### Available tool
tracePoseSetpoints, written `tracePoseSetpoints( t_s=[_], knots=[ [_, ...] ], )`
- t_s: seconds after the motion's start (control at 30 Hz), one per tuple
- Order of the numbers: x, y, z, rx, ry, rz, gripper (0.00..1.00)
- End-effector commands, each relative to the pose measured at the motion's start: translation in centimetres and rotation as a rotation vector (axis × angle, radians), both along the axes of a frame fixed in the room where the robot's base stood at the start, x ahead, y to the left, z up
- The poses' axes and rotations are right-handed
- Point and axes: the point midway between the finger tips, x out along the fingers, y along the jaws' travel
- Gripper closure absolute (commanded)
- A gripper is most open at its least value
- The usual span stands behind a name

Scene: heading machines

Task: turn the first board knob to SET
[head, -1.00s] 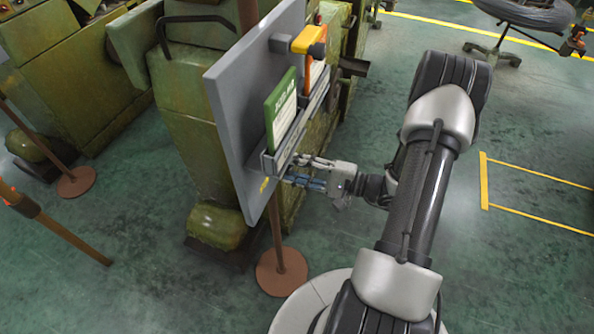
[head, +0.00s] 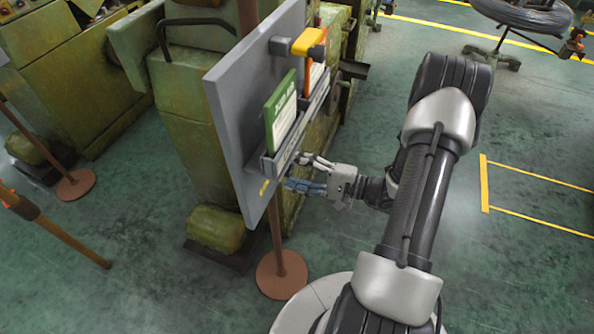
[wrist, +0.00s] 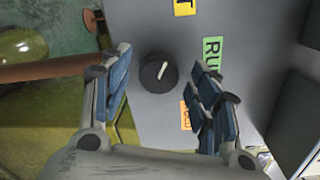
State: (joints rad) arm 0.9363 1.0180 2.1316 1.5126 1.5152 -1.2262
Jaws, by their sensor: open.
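The board (head: 228,120) is a grey upright panel on a brown post. In the wrist view a round black knob (wrist: 158,72) with a white pointer line sits on the board (wrist: 250,40). The pointer leans up and slightly right. A green label reading RU (wrist: 213,52) is to its right, a yellow label ending in T (wrist: 185,7) above and an orange label (wrist: 186,116) below right. My gripper (head: 300,172) is open at the board's lower face. In the wrist view my gripper's fingers (wrist: 160,90) stand either side of the knob, apart from it. The head view hides the knob.
A rack on the board holds a green card (head: 281,112) and an orange card (head: 316,75), above my gripper. A yellow handle (head: 308,41) sticks out near the top. Green machines (head: 180,110) stand behind.

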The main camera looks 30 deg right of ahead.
Motion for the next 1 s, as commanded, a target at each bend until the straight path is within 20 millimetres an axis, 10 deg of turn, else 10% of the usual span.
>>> tracePoseSetpoints(
  t_s=[0.33,1.0],
  knots=[
    [-1.0,-1.0,0.1,0.001,0.000,-0.004,0.44],
    [-9.2,-7.6,0.6,0.000,0.000,0.000,0.44]
  ],
)
